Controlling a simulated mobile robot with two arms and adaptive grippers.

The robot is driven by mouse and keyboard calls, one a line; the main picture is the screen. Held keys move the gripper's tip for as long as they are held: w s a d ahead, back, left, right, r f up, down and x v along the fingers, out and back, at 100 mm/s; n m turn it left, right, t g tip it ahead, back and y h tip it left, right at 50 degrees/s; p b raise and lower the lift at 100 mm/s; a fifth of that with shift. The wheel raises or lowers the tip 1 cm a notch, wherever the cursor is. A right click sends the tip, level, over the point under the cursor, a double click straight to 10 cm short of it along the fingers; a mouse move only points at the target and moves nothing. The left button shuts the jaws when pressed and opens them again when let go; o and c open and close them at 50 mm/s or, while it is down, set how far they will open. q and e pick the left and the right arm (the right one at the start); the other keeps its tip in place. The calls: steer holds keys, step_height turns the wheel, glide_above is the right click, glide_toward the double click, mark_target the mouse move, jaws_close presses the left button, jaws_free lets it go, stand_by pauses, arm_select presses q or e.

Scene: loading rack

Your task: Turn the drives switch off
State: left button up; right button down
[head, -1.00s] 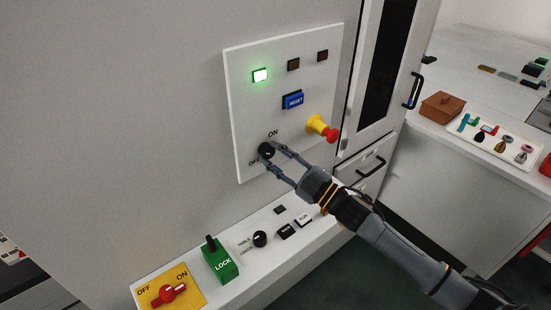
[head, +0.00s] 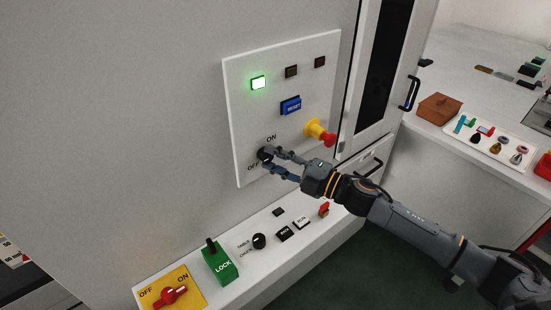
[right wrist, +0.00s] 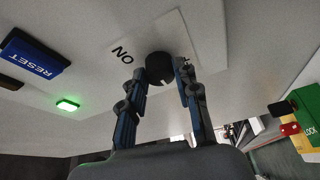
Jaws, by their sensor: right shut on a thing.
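A black rotary knob (head: 264,154) sits low on the white upright panel, with ON printed above it and OFF at its lower left. It also shows in the right wrist view (right wrist: 160,66), between the two fingertips. My right gripper (head: 269,160) is shut on this knob, reaching in from the right; its fingers also show in the right wrist view (right wrist: 158,76). The fingers partly cover the knob in the head view, and its pointer direction is hard to tell there. My left gripper is not in view.
The panel (head: 245,115) also carries a lit green lamp (head: 258,83), two dark lamps, a blue RESET button (head: 291,105) and a red-and-yellow stop button (head: 321,133). Below, a ledge holds a red switch (head: 170,295) on a yellow plate and a green LOCK block (head: 221,265).

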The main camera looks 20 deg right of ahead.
stand_by(0.3)
steer(key=c, duration=1)
jaws_free()
steer(key=v, duration=1.2)
